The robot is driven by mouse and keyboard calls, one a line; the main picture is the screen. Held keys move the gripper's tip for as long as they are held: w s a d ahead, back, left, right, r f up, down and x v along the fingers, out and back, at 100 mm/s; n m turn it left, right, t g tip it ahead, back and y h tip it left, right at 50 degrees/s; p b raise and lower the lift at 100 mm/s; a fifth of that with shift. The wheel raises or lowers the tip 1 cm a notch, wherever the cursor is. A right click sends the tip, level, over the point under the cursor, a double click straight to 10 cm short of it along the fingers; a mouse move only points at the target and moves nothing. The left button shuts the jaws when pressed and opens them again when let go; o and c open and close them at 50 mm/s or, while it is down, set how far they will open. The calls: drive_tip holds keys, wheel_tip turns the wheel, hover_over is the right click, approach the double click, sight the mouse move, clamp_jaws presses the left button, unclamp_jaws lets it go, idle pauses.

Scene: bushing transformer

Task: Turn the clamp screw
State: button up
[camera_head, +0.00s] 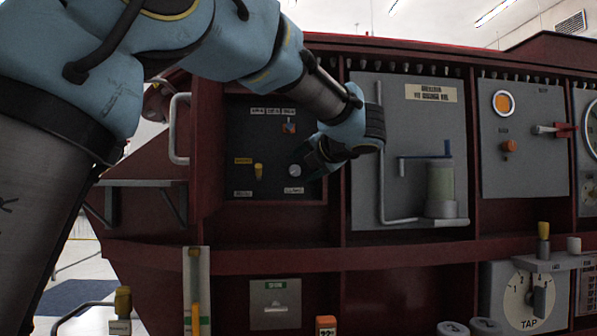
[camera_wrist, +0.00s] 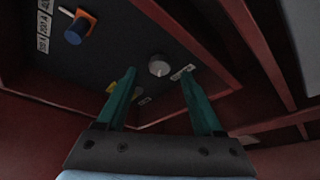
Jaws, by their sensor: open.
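A round silver-white knob (camera_head: 295,170), which looks like the clamp screw, sits low on the dark panel (camera_head: 242,132); its label is too small to read. In the wrist view the knob (camera_wrist: 158,67) shows between and beyond my two green fingertips. My gripper (camera_head: 308,163) is in front of the panel, just right of the knob in the head view. In the wrist view my gripper (camera_wrist: 157,75) is open and empty, its fingers spread to either side of the knob. I cannot tell how much depth separates the fingertips from it.
Dark red frame walls (camera_head: 333,140) border the recess. A grey panel with a pipe and a greenish cylinder (camera_head: 440,190) stands to the right. A grey handle (camera_head: 178,128) is to the left.

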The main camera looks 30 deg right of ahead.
drive_tip(key=v, duration=0.6)
drive_tip(key=shift+s, duration=0.45)
drive_tip(key=shift+r, duration=0.1)
